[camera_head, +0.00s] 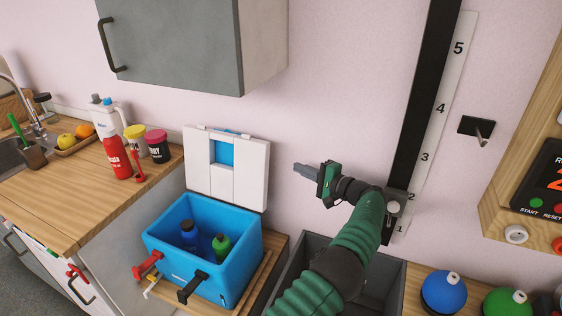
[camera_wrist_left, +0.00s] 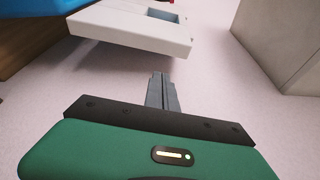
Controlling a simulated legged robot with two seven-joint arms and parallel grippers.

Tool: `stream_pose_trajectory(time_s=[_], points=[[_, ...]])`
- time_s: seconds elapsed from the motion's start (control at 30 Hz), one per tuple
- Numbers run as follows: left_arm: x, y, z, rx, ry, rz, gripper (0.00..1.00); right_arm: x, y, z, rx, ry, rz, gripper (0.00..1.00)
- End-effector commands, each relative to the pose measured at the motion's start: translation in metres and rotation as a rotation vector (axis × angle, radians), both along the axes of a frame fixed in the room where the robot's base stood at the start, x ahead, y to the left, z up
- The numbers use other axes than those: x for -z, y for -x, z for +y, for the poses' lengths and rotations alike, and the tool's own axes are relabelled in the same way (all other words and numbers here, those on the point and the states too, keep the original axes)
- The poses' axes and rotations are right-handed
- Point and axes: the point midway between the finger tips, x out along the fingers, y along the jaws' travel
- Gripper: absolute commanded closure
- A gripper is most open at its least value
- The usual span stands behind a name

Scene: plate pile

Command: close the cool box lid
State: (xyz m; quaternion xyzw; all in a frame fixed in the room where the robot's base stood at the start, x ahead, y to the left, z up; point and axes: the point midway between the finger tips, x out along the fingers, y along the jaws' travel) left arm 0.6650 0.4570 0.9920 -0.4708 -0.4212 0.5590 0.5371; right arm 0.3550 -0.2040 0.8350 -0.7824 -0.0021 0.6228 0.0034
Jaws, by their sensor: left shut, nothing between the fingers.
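The cool box (camera_head: 240,262) is blue and stands on a low wooden surface, with a blue and a green bottle inside. Its white lid (camera_head: 202,178) is open, standing up at the back near the wall, with a blue patch in its middle. In the left wrist view the lid (camera_wrist_left: 130,30) shows at the top, beyond the fingers, with part of the blue cool box (camera_wrist_left: 45,8) at the upper left. My left gripper (camera_head: 297,168) is shut and empty, to the right of the lid and apart from it, pointing left. My right gripper is not in view.
A grey wall cabinet (camera_head: 175,40) hangs above. A wooden counter (camera_head: 75,190) at the left bears a red bottle (camera_head: 116,155), jars and fruit. A dark bin (camera_head: 300,262) stands right of the box, and a black post (camera_head: 425,100) with a numbered scale rises behind my arm.

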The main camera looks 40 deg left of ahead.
Motion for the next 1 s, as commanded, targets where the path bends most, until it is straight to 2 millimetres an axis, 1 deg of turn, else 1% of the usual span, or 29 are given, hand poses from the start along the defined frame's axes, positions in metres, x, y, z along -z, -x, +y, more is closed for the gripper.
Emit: stream_pose_trajectory(time_s=[0.07,0.17,0.5,0.6,0.73,1.0], points=[[-0.003,-0.002,0.003,0.000,-0.018,-0.003,1.00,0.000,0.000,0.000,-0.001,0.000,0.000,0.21],[-0.004,-0.001,0.013,-0.001,-0.019,-0.003,1.00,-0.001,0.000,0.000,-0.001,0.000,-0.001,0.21],[0.001,-0.003,0.077,0.000,-0.016,-0.003,1.00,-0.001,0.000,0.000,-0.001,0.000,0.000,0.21],[0.002,-0.004,0.089,0.002,-0.014,-0.003,1.00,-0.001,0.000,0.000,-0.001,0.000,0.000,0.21],[0.002,-0.004,0.096,0.002,-0.014,-0.003,1.00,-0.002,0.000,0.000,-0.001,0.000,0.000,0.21],[0.002,-0.004,0.096,0.003,-0.014,-0.002,1.00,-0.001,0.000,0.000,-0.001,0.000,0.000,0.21]])
